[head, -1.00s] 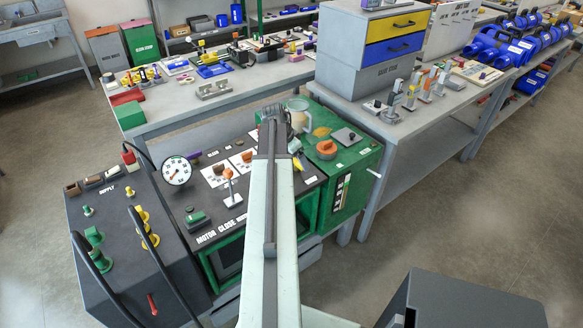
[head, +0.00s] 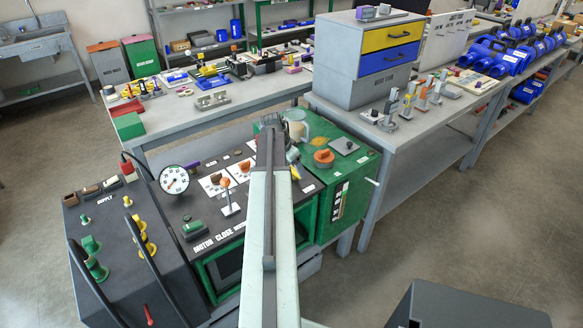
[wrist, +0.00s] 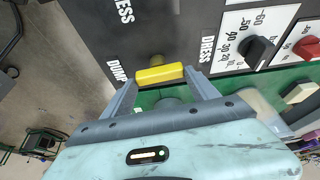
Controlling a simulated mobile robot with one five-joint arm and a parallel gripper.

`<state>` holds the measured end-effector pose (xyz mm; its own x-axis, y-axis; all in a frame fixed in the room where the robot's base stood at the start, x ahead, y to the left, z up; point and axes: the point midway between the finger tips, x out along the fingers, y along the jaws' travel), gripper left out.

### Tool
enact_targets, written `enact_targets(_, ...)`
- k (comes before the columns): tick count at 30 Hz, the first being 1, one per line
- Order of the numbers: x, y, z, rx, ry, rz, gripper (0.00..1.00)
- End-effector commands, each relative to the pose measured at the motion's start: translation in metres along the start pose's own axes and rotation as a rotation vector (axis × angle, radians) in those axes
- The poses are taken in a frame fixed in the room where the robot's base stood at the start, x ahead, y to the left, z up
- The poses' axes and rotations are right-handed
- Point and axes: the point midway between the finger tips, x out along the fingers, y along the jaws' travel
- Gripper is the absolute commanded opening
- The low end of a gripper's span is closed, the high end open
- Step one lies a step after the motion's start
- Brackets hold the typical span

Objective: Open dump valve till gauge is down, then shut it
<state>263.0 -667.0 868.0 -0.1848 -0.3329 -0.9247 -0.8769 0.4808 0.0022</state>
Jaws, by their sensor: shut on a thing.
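In the wrist view a yellow handle (wrist: 160,76) sits beside the word DUMP on the dark panel. My gripper (wrist: 158,80) is shut on it, one finger at each end. In the head view the round white pressure gauge (head: 174,180) stands at the left of the black cart top; its needle is too small to read surely.
A black dial knob (wrist: 260,50) and a red knob (wrist: 307,47) are right of the handle. The cart's left block holds black hoses and green fittings (head: 92,257). A grey bench (head: 440,120) stands close on the right; floor is open beyond.

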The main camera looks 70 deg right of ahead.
Motion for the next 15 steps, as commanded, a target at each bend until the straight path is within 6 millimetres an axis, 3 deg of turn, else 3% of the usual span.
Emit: enact_targets(15, -0.0007, 0.0003, -0.0012, -0.402, 0.006, -0.173, 0.28)
